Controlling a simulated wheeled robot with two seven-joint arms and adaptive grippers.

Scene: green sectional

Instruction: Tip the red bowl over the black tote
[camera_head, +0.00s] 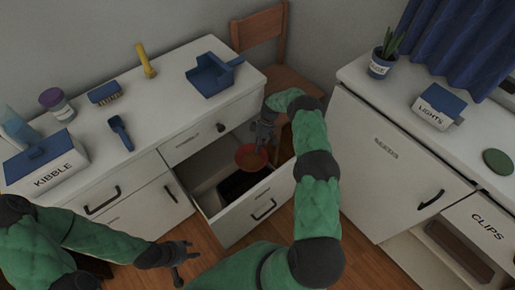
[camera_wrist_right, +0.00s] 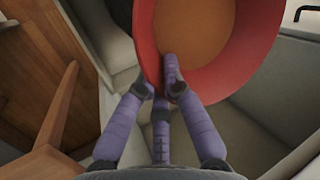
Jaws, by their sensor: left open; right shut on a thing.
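The red bowl (camera_head: 251,158) is above the open drawer, and its brown-orange inside (camera_wrist_right: 195,30) shows in the right wrist view. My right gripper (camera_head: 262,138) is shut on the bowl's rim, and its fingers (camera_wrist_right: 168,85) show close up at the rim in the wrist view. The bowl looks tilted in the wrist view. The black tote (camera_head: 236,186) sits inside the open drawer, just below the bowl in the head view and partly hidden. My left gripper (camera_head: 183,257) is open and empty, low in front of the left cabinet.
The open drawer (camera_head: 215,207) juts out from the left cabinet. On that countertop are a KIBBLE box (camera_head: 45,171), a blue dustpan (camera_head: 212,76), a brush (camera_head: 104,93) and a scoop (camera_head: 121,132). A wooden chair (camera_head: 258,28) stands behind. Wooden floor is clear between the cabinets.

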